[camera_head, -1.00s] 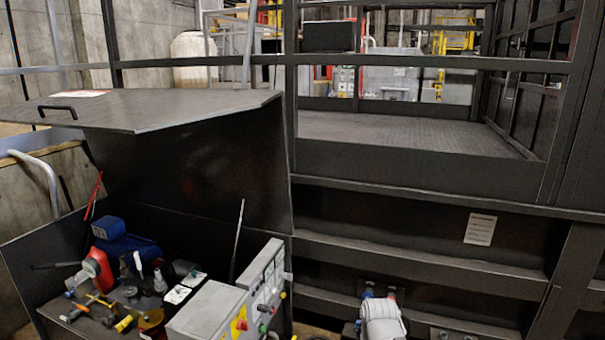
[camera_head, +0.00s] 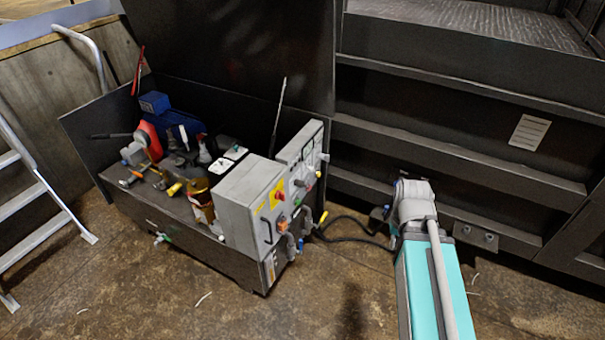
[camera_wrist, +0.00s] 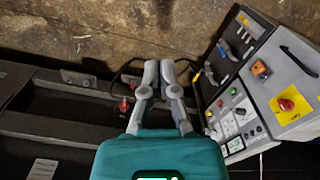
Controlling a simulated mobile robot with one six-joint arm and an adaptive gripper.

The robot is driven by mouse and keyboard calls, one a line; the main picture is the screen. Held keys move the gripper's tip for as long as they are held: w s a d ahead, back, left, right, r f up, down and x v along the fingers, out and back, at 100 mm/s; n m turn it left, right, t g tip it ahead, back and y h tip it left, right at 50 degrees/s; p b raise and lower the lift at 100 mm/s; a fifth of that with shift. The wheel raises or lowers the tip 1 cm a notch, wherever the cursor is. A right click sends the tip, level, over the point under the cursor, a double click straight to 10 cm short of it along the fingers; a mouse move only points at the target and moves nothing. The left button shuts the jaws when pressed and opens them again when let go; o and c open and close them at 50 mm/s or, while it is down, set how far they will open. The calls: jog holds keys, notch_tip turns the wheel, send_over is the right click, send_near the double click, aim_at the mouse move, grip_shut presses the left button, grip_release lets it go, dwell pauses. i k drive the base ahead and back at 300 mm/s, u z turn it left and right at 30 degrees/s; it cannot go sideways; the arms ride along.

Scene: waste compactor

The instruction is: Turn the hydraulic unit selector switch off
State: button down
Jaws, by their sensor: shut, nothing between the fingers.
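The hydraulic unit (camera_head: 190,245) stands on the floor left of centre in the head view. It carries a grey control box (camera_head: 240,190) with a red button on a yellow plate (camera_head: 277,193) and an orange switch (camera_head: 281,222). Behind it is a narrower grey panel (camera_head: 318,135) with small knobs. In the wrist view the knob panel (camera_wrist: 228,113), red button (camera_wrist: 286,104) and orange switch (camera_wrist: 261,69) lie right of my gripper (camera_wrist: 158,68). Which knob is the selector switch is unclear. My gripper is shut and empty, apart from the panel. Its fingertips are unclear in the head view.
The dark ribbed compactor wall (camera_head: 450,110) runs behind and right of the unit. Black hoses (camera_head: 345,220) run between unit and wall. A raised dark lid (camera_head: 230,45) stands behind the unit. A ladder (camera_head: 40,190) is at left. Floor in front of the unit is clear.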

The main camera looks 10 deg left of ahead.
aim_at(301, 184)
jog(key=u, duration=0.05)
jog(key=k, duration=0.65)
jog(key=u, duration=0.45)
jog(key=i, duration=1.25)
jog(key=z, duration=0.5)
